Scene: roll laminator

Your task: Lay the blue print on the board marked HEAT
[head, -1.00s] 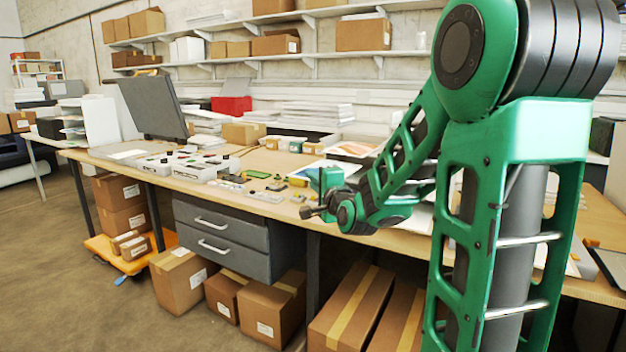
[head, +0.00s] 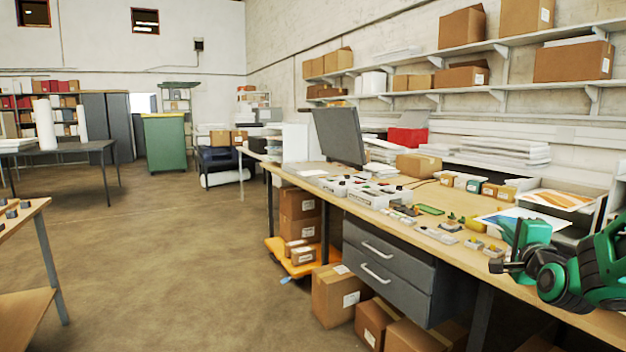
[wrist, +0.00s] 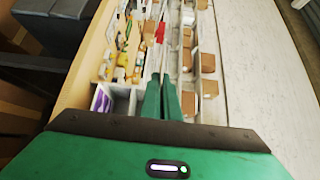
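A white sheet with a blue print (head: 520,214) lies on the bench at the right of the head view, partly hidden by my arm. A second sheet with an orange print (head: 558,200) lies just behind it. My gripper (head: 497,266) is at the right of the head view, in front of the blue print and near the bench's front edge. In the wrist view its two green fingers (wrist: 161,97) are close together, with nothing clearly held between them. I cannot make out a board marked HEAT in either view.
The bench (head: 400,226) carries white control boxes (head: 372,195), small parts, cartons and a dark upright panel (head: 338,136). Grey drawers (head: 385,268) hang below its front edge. Open floor (head: 170,240) lies to the left. A table (head: 22,217) stands at far left.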

